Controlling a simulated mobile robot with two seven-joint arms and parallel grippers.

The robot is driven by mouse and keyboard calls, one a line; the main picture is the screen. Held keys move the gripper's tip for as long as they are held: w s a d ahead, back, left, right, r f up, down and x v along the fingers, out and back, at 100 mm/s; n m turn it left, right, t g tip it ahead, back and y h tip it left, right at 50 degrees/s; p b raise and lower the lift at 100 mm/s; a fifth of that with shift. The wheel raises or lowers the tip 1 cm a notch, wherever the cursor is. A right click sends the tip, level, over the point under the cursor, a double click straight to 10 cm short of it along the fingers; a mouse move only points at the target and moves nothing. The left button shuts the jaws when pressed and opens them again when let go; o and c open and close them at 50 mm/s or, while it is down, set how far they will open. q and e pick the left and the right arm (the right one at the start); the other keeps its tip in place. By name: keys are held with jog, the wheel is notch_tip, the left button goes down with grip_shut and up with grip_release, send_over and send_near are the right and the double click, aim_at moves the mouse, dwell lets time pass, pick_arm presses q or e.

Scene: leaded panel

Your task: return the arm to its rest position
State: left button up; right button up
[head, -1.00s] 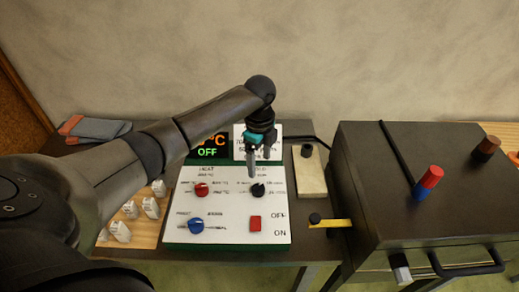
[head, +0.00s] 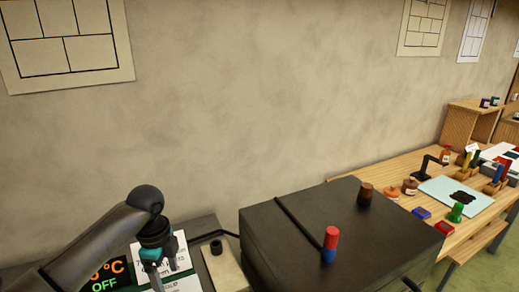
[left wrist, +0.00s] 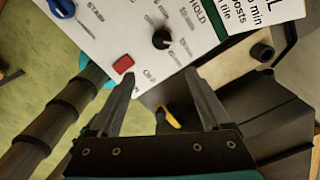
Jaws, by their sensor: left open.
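My left gripper (head: 162,272) is at the bottom left of the head view, in front of the white control panel (head: 181,255). Its fingers are apart with nothing between them. In the left wrist view the open fingers (left wrist: 160,78) hang over the panel's edge (left wrist: 103,40). The red switch (left wrist: 123,64) is near the left fingertip, and the black knob (left wrist: 161,39) lies beyond it. A blue knob (left wrist: 62,8) is at the top left. The lit display (head: 106,277) shows "OFF" in the head view. My right gripper is not in view.
A wooden bench (head: 420,240) with jars and tools is at the right.

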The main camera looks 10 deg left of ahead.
pick_arm(q)
jog(key=s+d+f+n+t+h, duration=0.15)
jog(key=s+d+f+n, duration=0.45)
jog(key=s+d, duration=0.6)
jog(key=s+a+r+n+t+y, duration=0.1)
jog(key=s+a+r+n+t, duration=0.1)
jog(key=s+n, duration=0.9)
notch_tip(320, 180, down, 31)
jog(key=s+m+g+b, duration=0.1)
jog(key=s+b, duration=0.1)
jog(key=b, duration=0.7)
jog(key=s+a+f+b, duration=0.1)
jog(key=s+f+b, duration=0.3)
jog(key=s+f, duration=0.4)
jog(key=s+a+f+g+b, duration=0.1)
jog(key=s+f+b, duration=0.3)
jog(key=s+f, duration=0.4)
notch_tip(320, 180, down, 7)
jog(key=shift+a+r, duration=0.1)
jog(key=shift+a, duration=0.4)
